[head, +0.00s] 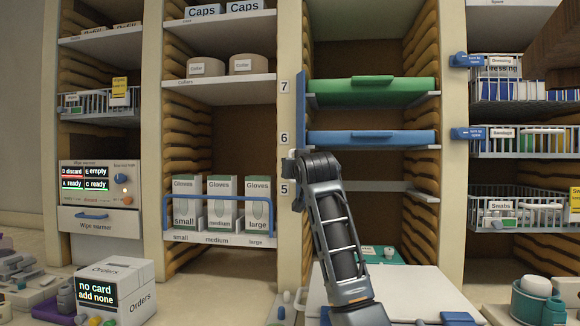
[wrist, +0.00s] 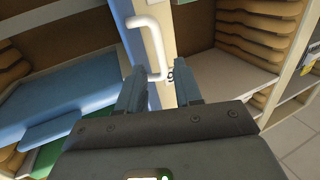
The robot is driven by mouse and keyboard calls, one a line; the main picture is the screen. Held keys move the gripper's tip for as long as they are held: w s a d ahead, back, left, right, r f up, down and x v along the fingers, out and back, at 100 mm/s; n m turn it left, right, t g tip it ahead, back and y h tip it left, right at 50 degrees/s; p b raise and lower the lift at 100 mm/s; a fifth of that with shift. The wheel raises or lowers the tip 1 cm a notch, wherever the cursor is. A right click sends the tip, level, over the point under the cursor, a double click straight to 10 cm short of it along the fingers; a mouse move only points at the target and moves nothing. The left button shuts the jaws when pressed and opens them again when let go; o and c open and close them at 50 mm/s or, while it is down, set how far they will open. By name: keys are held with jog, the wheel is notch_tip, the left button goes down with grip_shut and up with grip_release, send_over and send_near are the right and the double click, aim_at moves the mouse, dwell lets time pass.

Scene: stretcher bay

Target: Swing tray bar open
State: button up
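The tray bar (head: 301,100) is a blue upright bar at the left edge of the tray bay, beside the numbers 7 and 6. In the wrist view the blue bar (wrist: 127,35) runs beside a white bent handle (wrist: 157,45). My gripper (wrist: 161,78) is open there, with its two fingers apart and the lower end of the handle between or just beyond the tips; I cannot tell if they touch. In the head view my gripper (head: 295,168) is at the bar's lower end, small and partly hidden by my arm.
A green tray (head: 370,91) and a blue tray (head: 370,138) lie in the bay behind the bar. Glove boxes (head: 222,200) stand left behind a blue rail. A white lid or worktop (head: 410,290) is below. Wire baskets (head: 520,140) hang at right.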

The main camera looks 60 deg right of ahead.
jog(key=p+x, duration=0.1)
jog(key=x, duration=0.6)
jog(key=shift+w+d, duration=0.2)
jog(key=shift+d, duration=0.05)
grip_shut()
